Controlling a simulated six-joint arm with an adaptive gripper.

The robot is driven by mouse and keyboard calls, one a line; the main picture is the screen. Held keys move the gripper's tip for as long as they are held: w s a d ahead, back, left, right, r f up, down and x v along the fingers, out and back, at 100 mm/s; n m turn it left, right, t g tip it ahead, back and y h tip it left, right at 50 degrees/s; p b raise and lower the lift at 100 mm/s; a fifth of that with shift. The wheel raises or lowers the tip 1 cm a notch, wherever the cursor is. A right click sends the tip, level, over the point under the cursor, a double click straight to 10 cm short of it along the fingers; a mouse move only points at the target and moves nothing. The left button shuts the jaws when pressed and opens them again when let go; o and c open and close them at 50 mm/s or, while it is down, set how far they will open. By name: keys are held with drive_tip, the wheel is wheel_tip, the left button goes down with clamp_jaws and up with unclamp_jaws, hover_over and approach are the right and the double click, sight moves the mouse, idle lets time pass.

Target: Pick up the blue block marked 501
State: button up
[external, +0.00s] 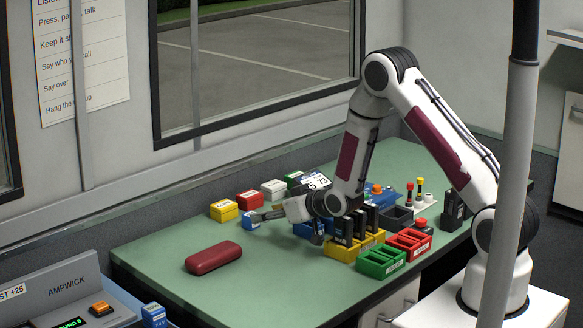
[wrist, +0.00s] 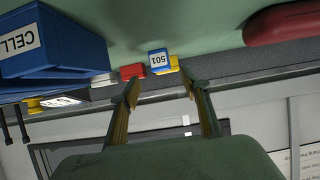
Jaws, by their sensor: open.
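The blue block marked 501 (wrist: 158,57) shows in the wrist view with its white label facing me, between and beyond my fingertips. In the external view the blue block (external: 250,220) stands on the green table, just left of my gripper (external: 267,215). My gripper lies low and points left toward it. In the wrist view my gripper (wrist: 160,89) has its two fingers apart with nothing between them. I cannot tell the exact gap to the block.
A yellow block (external: 224,211), a red block (external: 250,201) and a white block (external: 273,189) stand behind it. A dark red case (external: 213,258) lies in front. A blue CELL bin (wrist: 50,45) is close at the left of the wrist view. Yellow, green and red racks stand right.

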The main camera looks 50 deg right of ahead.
sight(247, 223)
drive_tip(key=shift+x, duration=1.25)
drive_tip(key=shift+w, duration=0.1)
drive_tip(key=shift+x, duration=2.55)
drive_tip(key=shift+a+r, duration=0.1)
drive_tip(key=c, duration=1.2)
